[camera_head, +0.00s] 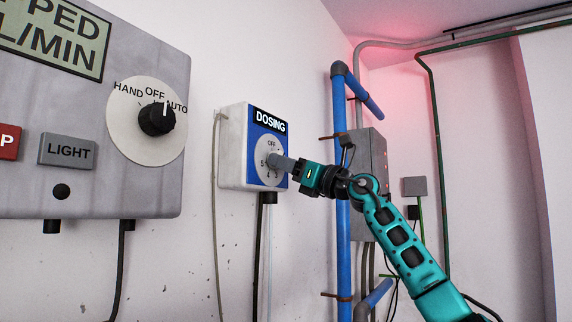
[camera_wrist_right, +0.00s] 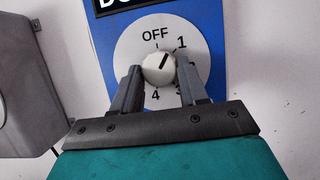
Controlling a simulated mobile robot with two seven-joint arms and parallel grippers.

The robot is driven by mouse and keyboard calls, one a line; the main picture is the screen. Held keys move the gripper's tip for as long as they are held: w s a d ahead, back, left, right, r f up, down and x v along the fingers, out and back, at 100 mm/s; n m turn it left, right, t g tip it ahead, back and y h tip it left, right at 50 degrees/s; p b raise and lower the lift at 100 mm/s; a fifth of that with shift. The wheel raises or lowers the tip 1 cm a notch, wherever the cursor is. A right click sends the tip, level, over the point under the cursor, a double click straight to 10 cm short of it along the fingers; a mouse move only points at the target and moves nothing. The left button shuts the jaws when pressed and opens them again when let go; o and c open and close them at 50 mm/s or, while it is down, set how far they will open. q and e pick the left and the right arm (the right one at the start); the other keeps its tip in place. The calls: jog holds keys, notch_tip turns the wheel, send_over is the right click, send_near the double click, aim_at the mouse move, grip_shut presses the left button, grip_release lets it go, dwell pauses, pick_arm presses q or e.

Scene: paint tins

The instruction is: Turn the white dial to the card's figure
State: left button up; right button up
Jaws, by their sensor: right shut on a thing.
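The white dial (camera_wrist_right: 158,67) is a round knob on a pale disc on the blue face of the dosing box (camera_head: 237,146). Its dark pointer line slants up and right, between OFF and 1 and nearer the 1. OFF, 1 and 4 can be read around it in the wrist view; the figures on the right are partly hidden by a finger. My right gripper (camera_head: 279,163) reaches the dial from the right in the head view. Its two fingers (camera_wrist_right: 158,75) are shut on the knob's sides. My left gripper is not in view. No card shows in either view.
A large grey panel (camera_head: 90,185) with a black HAND/OFF/AUTO knob (camera_head: 156,119) and a LIGHT button (camera_head: 67,151) is at left. Blue pipes (camera_head: 343,250) and a grey box (camera_head: 369,160) stand behind my right arm. Cables hang below the dosing box.

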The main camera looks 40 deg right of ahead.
jog(key=c, duration=0.4)
